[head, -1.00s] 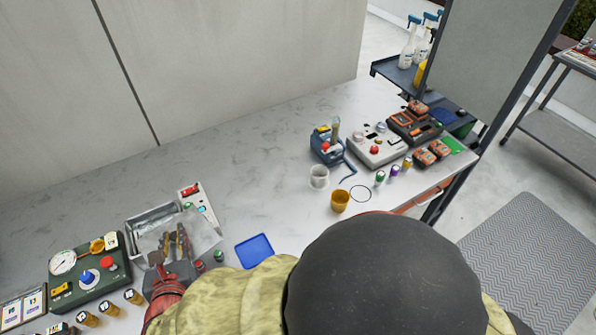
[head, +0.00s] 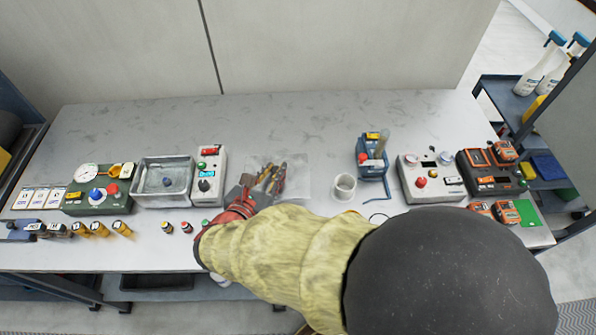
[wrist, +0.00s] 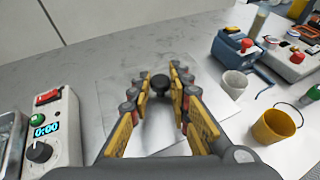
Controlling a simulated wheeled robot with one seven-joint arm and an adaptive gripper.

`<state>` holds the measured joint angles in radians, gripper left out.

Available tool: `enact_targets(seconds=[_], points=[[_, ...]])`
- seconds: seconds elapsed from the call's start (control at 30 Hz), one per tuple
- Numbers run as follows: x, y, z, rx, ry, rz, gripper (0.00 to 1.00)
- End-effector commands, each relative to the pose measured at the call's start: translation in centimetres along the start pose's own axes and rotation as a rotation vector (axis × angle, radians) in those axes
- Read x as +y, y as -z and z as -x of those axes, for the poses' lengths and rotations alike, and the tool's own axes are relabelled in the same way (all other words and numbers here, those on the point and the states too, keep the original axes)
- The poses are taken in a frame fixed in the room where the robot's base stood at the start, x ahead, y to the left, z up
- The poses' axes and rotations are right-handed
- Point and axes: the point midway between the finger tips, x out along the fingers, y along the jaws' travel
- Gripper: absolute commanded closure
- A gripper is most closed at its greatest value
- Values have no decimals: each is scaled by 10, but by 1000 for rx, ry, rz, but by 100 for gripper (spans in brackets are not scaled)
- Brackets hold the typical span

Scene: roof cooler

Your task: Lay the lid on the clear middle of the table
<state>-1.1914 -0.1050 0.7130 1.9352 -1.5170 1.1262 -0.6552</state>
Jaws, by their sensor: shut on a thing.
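The lid is a clear, nearly see-through square sheet (head: 300,187) with a black knob. In the wrist view the lid (wrist: 125,130) spreads out under my fingers, over the middle of the table (head: 285,115). My gripper (wrist: 160,85) is shut on the lid's black knob. In the head view my gripper (head: 268,180) is just right of the grey control box (head: 209,170). I cannot tell whether the lid touches the tabletop or is slightly above it. My arm hides the table in front of the gripper.
An open metal tank (head: 163,202) stands left of the control box. Right of the lid are a white mug (head: 344,187) and a blue device (head: 372,162); an orange cup (wrist: 275,127) shows in the wrist view. Bare tabletop lies behind the lid.

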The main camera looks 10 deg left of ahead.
Motion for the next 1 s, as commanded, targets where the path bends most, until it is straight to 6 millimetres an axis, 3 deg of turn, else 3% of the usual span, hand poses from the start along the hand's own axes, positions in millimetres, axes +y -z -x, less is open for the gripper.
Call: enact_targets(seconds=[0.03,0.27,0.4,0.83,1.0], points=[[-3,3,-16,0,7,-2,100],[-7,5,-72,-1,5,-3,100],[-8,23,-100,0,4,0,100],[-10,40,-136,-1,1,-1,100],[-9,65,-145,0,0,1,100]])
